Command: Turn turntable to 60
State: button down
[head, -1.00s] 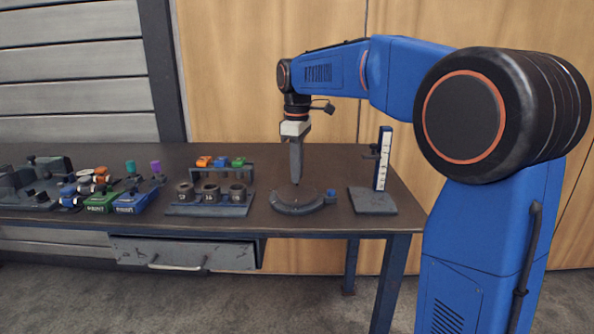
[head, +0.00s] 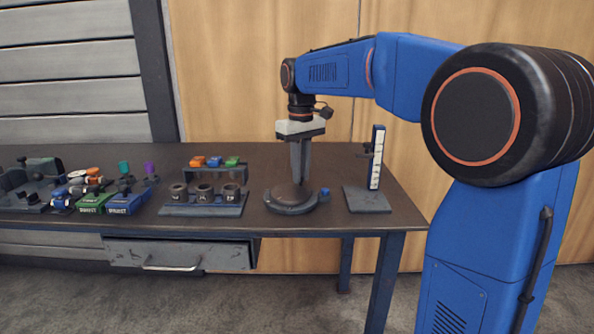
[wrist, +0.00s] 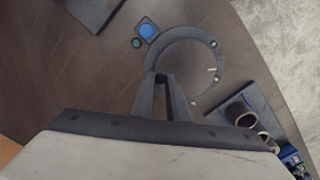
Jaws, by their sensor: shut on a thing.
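The turntable (head: 291,207) is a dark round disc on a base at the front right part of the table. It also shows in the wrist view (wrist: 214,72) as a grey disc with small bright spots near its rim and a short white mark. My gripper (head: 298,181) points straight down at the turntable. In the wrist view, my gripper (wrist: 163,80) has its fingertips close together at the turntable's rim, shut on a part of it. The fingers hide the gripped part. A blue button (wrist: 147,30) sits beside the turntable. I cannot read an angle.
A stand with a white scale (head: 376,170) is right of the turntable. A rack with several dark rings (head: 204,209) is to the left. Green and blue boxes (head: 125,204) stand farther left. A drawer (head: 180,254) hangs under the table, slightly open.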

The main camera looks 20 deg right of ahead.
jog(key=shift+s+d+m, duration=0.2)
jog(key=shift+s+m, duration=0.2)
jog(key=shift+m, duration=0.65)
jog(key=shift+s+d+m, duration=0.15)
jog(key=shift+s+m, duration=0.2)
jog(key=shift+m, duration=0.7)
jog(key=c, duration=1.7)
grip_release()
jog(key=shift+c, duration=0.2)
notch_tip(320, 180, up, 17)
jog(key=shift+r, duration=0.2)
jog(key=shift+s, duration=0.1)
